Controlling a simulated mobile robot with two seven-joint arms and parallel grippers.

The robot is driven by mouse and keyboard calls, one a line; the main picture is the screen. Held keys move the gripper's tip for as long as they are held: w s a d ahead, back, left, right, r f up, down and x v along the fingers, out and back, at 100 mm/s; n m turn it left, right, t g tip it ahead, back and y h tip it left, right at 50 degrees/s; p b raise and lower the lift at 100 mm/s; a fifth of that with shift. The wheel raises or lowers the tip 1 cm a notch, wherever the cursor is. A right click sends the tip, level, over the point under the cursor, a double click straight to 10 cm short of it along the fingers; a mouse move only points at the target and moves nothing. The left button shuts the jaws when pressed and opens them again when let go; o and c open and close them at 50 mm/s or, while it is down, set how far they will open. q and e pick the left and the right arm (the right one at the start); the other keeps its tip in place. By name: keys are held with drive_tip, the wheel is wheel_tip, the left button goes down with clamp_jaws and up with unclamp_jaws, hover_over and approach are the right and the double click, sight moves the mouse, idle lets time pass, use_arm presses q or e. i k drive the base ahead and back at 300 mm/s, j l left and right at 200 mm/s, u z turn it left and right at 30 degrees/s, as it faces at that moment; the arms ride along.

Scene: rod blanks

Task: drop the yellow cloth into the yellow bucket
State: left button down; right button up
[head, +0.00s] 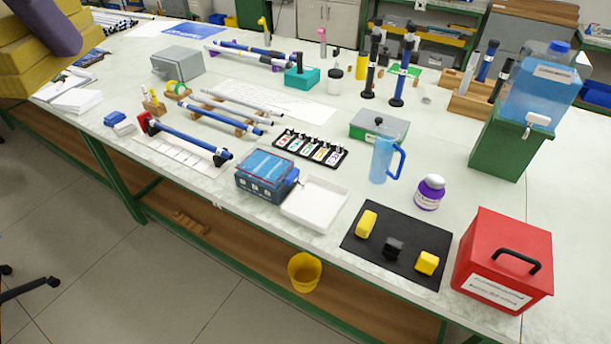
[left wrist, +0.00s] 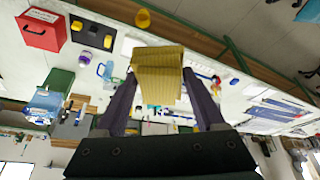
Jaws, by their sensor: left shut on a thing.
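The yellow cloth (left wrist: 158,75) hangs folded between the two fingers of my left gripper (left wrist: 160,78) in the left wrist view. My left gripper is shut on it. In the head view the cloth (head: 25,70) fills the top left corner, large and close, with a purple-grey finger (head: 50,25) over it. The yellow bucket (head: 304,271) stands low at the table's front edge, lower middle of the head view. It also shows near the top of the left wrist view (left wrist: 142,18). The cloth is well away from the bucket. My right gripper is not in view.
The table (head: 240,235) carries rods, a blue box (head: 266,180), a white tray (head: 314,203), a black mat (head: 390,262) with small blocks and a red case (head: 503,262). A wooden lower shelf (head: 360,308) runs under the table. The floor (head: 100,290) in front is mostly clear.

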sight(305, 274)
drive_tip(key=i+j+z, duration=0.2)
drive_tip(key=z, duration=0.15)
drive_tip(key=i+j+z, duration=0.1)
drive_tip(key=j+z, duration=0.3)
drive_tip(key=i+j+z, duration=0.1)
drive_tip(key=j+z, duration=0.6)
drive_tip(key=j, duration=0.1)
